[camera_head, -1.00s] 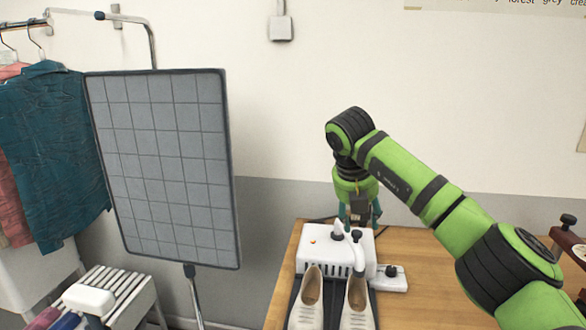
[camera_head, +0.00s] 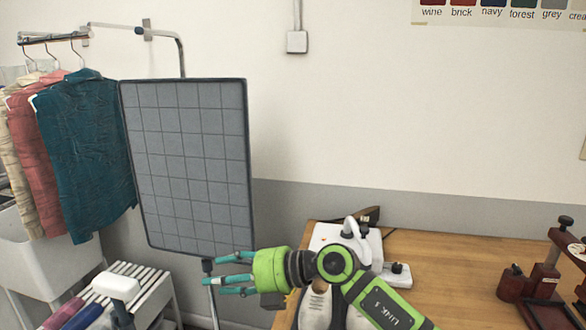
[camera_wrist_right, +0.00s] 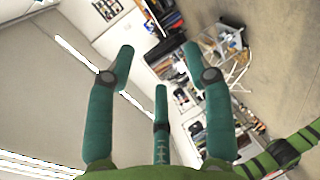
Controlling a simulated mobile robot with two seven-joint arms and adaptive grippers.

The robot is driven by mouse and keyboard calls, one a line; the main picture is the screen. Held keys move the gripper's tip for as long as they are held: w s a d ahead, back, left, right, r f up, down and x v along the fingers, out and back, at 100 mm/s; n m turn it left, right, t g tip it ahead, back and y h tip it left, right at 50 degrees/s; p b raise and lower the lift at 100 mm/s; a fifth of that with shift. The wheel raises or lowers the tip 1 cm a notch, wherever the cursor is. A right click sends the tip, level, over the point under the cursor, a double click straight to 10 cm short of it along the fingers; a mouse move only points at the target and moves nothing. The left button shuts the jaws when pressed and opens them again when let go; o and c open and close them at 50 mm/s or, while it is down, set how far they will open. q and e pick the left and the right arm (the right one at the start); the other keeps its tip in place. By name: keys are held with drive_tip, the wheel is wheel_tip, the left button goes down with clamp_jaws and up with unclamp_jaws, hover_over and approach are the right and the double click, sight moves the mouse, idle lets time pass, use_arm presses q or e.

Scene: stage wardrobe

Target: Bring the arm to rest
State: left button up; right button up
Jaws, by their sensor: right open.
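My right arm, green and black, comes in from the bottom right of the head view. My right gripper (camera_head: 228,275) has teal fingers that are spread and point left, in front of the lower edge of the grey grid panel (camera_head: 192,165). In the right wrist view the right gripper (camera_wrist_right: 160,75) shows three fingers apart with nothing between them. Its view past the fingers is of a tilted room. My left gripper is not in view.
A wooden table (camera_head: 450,270) carries a white device (camera_head: 325,235) and pale shoes (camera_head: 317,305), partly hidden by my arm. A dark red press (camera_head: 540,275) stands at the right. Shirts (camera_head: 85,150) hang at the left above a slatted rack (camera_head: 150,285).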

wheel_tip(320, 180, up, 6)
drive_tip(key=s+d+f+m+t+y, duration=0.1)
drive_tip(key=m+t+y, duration=0.4)
drive_tip(key=w+d+m+t+h, duration=0.2)
drive_tip(key=d+m+t+h, duration=0.3)
drive_tip(key=d+m+t, duration=0.6)
drive_tip(key=s+d+f+m+g+h, duration=0.3)
drive_tip(key=s+d+f+m+h, duration=0.1)
drive_tip(key=d+f+m+h, duration=1.2)
drive_tip(key=s+d+f+g, duration=0.4)
drive_tip(key=s+f+g, duration=0.2)
drive_tip(key=s+f, duration=0.6)
drive_tip(key=s+f+g+y, duration=0.1)
drive_tip(key=s+f+g, duration=0.2)
drive_tip(key=s, duration=0.5)
drive_tip(key=s+f+g+y, duration=0.1)
drive_tip(key=s+f+g, duration=0.2)
drive_tip(key=s, duration=0.5)
wheel_tip(320, 180, down, 24)
drive_tip(key=s+f+g, duration=0.1)
drive_tip(key=s+g, duration=0.1)
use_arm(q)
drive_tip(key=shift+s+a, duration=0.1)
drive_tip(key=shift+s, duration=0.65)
use_arm(e)
drive_tip(key=s+d+f, duration=0.3)
drive_tip(key=s+f, duration=0.9)
drive_tip(key=s, duration=0.3)
drive_tip(key=shift+g, duration=0.4)
